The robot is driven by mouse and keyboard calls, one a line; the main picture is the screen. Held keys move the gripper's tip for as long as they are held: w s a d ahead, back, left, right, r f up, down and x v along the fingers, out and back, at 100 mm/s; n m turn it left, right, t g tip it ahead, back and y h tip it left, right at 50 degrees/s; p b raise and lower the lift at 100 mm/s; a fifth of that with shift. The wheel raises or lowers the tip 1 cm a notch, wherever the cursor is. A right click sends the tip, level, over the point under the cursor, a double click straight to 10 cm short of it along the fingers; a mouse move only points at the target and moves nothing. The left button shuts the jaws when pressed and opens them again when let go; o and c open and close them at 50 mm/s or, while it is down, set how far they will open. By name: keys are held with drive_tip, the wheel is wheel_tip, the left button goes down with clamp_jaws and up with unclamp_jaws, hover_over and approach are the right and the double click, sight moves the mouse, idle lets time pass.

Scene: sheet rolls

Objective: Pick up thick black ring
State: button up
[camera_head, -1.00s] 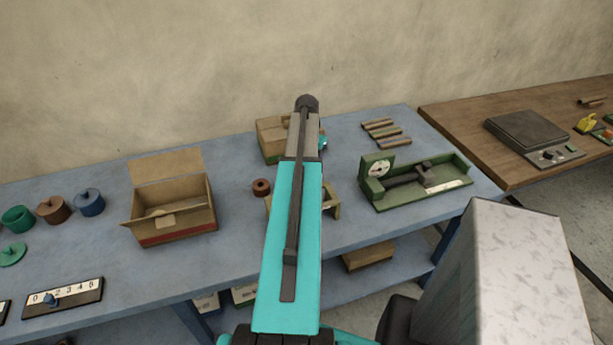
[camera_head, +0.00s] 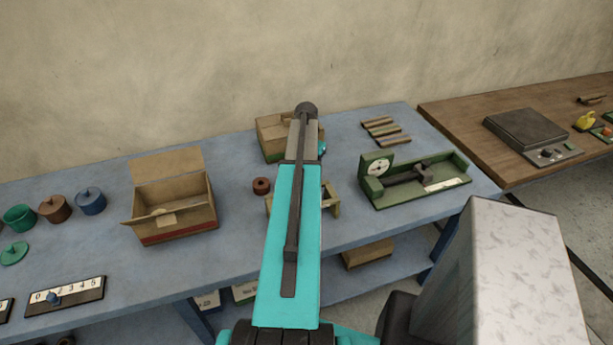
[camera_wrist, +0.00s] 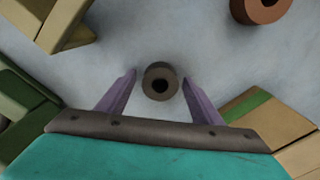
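The thick black ring (camera_wrist: 160,82) lies on the blue table in the wrist view, its dark hole facing up. My gripper (camera_wrist: 158,84) is open, with one purple finger on each side of the ring and a visible gap on both sides. I cannot tell how far above the table the fingertips are. In the head view the ring and fingers are hidden behind my arm.
A brown ring (camera_head: 261,186) is close by and also shows in the wrist view (camera_wrist: 262,8). Cardboard boxes stand near, one behind my arm (camera_head: 272,138) and one open at left (camera_head: 175,232). A green gauge fixture (camera_head: 440,190) is at right.

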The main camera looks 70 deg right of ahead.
drive_tip(key=c, duration=0.9)
drive_tip(key=shift+r, duration=0.1)
drive_tip(key=shift+c, duration=0.2)
wheel_tip(320, 180, up, 10)
drive_tip(key=b, duration=0.2)
drive_tip(key=shift+b, duration=0.35)
